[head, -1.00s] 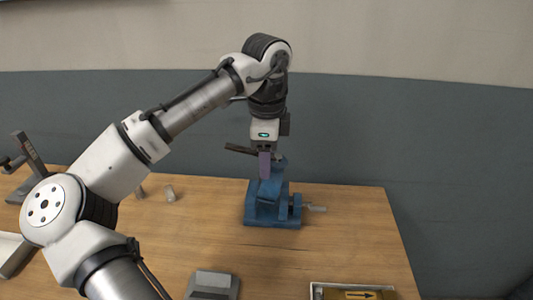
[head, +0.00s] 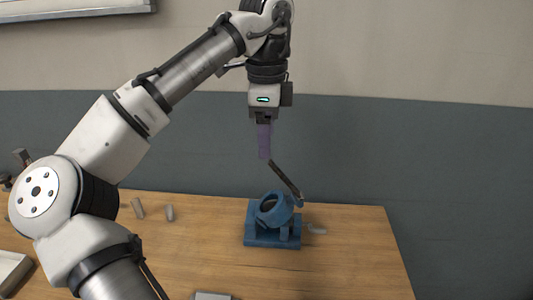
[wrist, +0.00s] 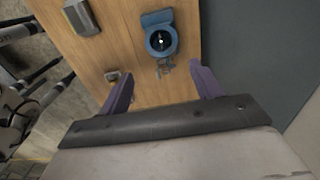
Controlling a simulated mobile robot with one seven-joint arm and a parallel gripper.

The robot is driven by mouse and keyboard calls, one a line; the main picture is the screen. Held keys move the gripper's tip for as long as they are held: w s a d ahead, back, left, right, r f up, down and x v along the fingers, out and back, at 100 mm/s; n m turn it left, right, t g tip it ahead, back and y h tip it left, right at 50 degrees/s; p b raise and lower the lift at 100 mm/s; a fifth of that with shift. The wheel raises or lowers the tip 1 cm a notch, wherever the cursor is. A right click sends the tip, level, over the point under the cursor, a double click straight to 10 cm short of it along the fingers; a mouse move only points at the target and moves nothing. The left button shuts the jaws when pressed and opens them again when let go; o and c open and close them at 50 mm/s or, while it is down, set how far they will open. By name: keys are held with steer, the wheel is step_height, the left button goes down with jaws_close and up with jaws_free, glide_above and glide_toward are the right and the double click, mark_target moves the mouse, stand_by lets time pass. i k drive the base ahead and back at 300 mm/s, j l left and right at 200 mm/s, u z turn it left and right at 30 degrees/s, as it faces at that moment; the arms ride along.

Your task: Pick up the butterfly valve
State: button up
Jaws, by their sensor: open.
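The butterfly valve (head: 274,208) is a blue ring with a dark opening and a long dark lever. It sits tilted on the blue vise (head: 270,240). Its lever slants up and left from its right side. In the wrist view the valve (wrist: 161,41) shows as a blue ring beyond the fingertips. The vise's rim shows behind it. My gripper (head: 264,156) points down, high above the valve. The lever's top end is close to the fingertips in the head view; I cannot tell if they touch. The wrist view shows my gripper (wrist: 161,70) open, with nothing between the purple fingers.
Two small grey pieces (head: 137,208) (head: 170,213) stand to the left. A light tray (head: 12,270) is at the left edge. The grey wall is behind the table.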

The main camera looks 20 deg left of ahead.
mark_target(278, 217)
steer(key=k, duration=1)
